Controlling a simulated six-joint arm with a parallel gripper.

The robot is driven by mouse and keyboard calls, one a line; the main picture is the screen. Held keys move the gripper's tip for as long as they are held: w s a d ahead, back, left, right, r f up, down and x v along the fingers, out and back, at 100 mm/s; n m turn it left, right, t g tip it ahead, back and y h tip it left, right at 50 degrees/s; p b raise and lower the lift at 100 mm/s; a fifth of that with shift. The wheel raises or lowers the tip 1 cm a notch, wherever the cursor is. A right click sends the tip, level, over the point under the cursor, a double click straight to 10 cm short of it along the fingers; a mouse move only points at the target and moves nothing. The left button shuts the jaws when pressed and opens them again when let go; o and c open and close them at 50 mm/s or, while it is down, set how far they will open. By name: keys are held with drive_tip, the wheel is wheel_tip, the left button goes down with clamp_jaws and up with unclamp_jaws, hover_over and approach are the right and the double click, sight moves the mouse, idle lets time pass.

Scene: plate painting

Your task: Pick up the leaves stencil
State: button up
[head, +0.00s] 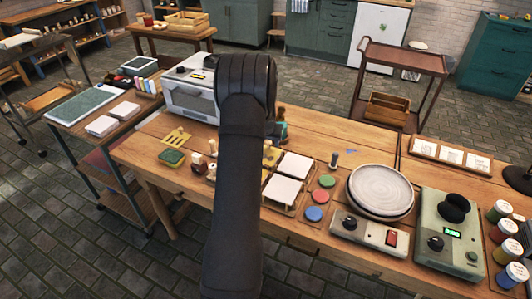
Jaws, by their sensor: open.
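Three pale cards with small prints stand side by side in a wooden holder (485,174) at the right back of the workbench. They look like stencils: a left card (425,148), a middle card (451,155) and a right card (477,163). The prints are too small to tell which one shows leaves. My dark arm rises through the middle of the head view, well to the left of the cards. My gripper is hidden behind the arm, so nothing of its fingers shows.
Round grey plates (380,190) sit on the bench in front of the holder. Beside them stand a control box (370,233), a green device with a lit display (450,240) and several paint jars (503,248). Colour pads (320,196) and white tiles (283,189) lie nearer my arm.

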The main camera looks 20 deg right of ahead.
drive_tip(key=c, duration=1)
clamp_jaws()
